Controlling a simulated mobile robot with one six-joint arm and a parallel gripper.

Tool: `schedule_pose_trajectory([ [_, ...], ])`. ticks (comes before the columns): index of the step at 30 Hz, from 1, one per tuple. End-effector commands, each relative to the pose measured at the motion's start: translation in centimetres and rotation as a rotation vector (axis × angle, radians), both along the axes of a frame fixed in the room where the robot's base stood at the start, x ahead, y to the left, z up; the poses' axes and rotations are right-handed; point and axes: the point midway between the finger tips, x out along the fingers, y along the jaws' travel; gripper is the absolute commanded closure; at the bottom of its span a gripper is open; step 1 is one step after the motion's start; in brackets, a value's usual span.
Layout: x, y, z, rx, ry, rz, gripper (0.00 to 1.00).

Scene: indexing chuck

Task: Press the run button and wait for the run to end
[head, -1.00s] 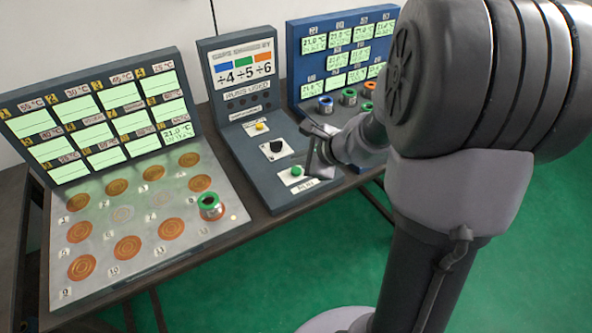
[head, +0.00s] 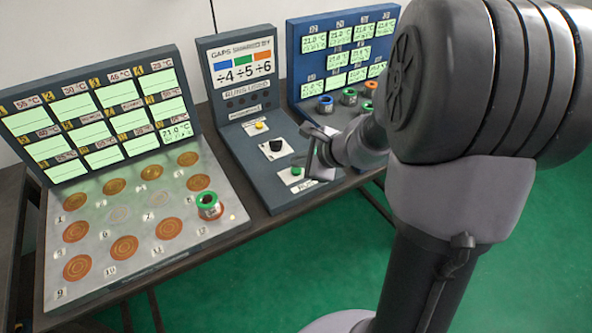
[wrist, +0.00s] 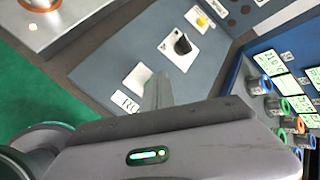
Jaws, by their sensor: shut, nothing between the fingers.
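The green run button (head: 296,171) sits on a white plate near the front of the grey middle console (head: 262,190), above a RUN label (head: 303,187). My gripper (head: 308,165) is shut and empty, with its fingers just right of the button in the head view. I cannot tell whether they touch it. In the wrist view my shut fingers (wrist: 160,92) point at the console beside the white plate (wrist: 137,77). The green button itself does not show there. A black knob (head: 275,146) and a yellow button (head: 259,125) are farther back on the console.
A left panel (head: 140,262) has several copper discs and one green-ringed cylinder (head: 208,205); one of its displays reads 21.0 °C. A blue rack (head: 293,60) at the back right holds several coloured-ring cylinders (head: 348,97), close to my wrist. Green floor lies in front.

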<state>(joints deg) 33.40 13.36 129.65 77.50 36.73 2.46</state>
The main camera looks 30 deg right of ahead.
Motion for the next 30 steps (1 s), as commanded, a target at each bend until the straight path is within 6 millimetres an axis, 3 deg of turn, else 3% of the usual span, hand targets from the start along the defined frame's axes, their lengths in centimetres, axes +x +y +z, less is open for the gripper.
schedule_pose_trajectory([
  [21, 0.0, 0.0, -0.8, 0.000, 0.000, 0.000, 1.00],
  [30, 0.0, 0.0, 0.5, 0.000, -0.001, -0.001, 1.00],
])
